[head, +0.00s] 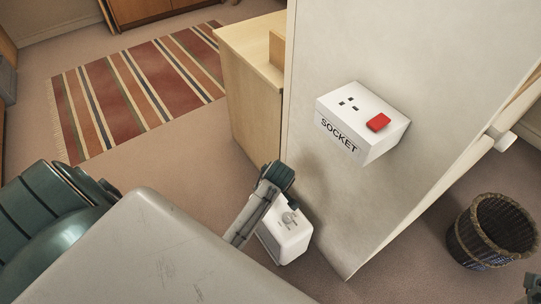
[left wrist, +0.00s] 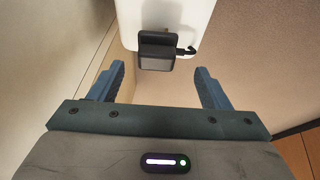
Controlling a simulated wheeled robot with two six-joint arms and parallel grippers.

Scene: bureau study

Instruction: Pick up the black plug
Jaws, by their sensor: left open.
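The black plug (left wrist: 155,51) shows in the left wrist view against the white box (left wrist: 190,20), with a short black cord at its right. My left gripper (left wrist: 157,78) is open, its two blue fingers apart, and the plug lies just beyond the fingertips, roughly centred between them. Nothing is between the fingers. In the head view my left gripper (head: 277,178) is beside the white box (head: 287,240), low by the wall panel; I cannot make out the plug clearly there. A small dark piece at the lower right edge may be my right gripper (head: 534,286).
A white socket box (head: 345,120) with a red switch (head: 378,122) is on the pale panel (head: 430,60). A wooden cabinet (head: 250,100) stands behind the gripper. A wicker basket (head: 470,245) is at right. A striped rug (head: 135,90) lies on open carpet.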

